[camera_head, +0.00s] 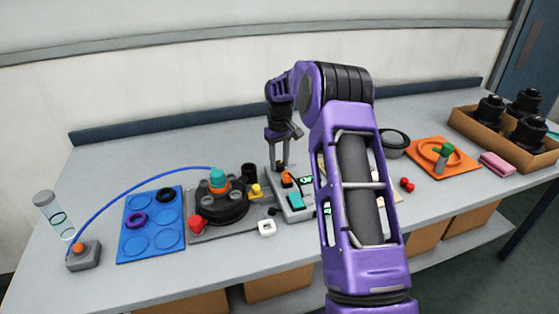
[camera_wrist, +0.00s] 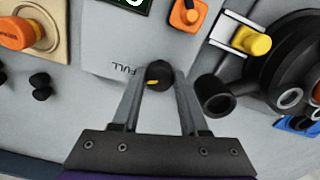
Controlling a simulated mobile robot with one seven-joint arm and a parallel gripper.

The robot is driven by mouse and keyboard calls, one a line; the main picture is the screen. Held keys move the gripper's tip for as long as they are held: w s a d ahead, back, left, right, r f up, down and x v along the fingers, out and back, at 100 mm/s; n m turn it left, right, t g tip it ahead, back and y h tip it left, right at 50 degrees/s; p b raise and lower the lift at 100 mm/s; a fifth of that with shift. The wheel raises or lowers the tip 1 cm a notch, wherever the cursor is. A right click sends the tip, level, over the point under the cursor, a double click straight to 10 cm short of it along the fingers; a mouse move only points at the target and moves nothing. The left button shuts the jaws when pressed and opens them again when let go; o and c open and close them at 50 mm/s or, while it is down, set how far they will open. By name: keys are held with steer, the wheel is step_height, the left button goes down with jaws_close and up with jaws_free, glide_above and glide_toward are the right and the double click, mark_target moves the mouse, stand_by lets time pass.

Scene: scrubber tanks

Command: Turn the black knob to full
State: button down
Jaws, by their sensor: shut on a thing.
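The black knob (camera_wrist: 160,70) is in the middle of the wrist view, on a light grey surface. It has a short yellow mark on its lower left side. An upside-down "FULL" label (camera_wrist: 125,70) is printed just left of the knob, apart from it. My gripper (camera_wrist: 158,78) has one finger on each side of the knob and is shut on it. In the head view my gripper (camera_head: 280,165) points down at the back of the grey box (camera_head: 290,212).
An orange switch (camera_wrist: 187,15), a yellow knob (camera_wrist: 250,41) and a black open cylinder (camera_wrist: 214,94) are close by in the wrist view. A round black tank (camera_wrist: 285,65) stands at right. Small black knobs (camera_wrist: 40,86) are at left. A blue tray (camera_head: 152,222) lies farther left in the head view.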

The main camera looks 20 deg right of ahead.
mark_target(279, 164)
steer(key=shift+c, duration=2.2)
jaws_free()
step_height(279, 164, up, 17)
steer(key=p, duration=0.1)
steer(key=shift+r+p, duration=0.2)
steer(key=shift+p, duration=0.1)
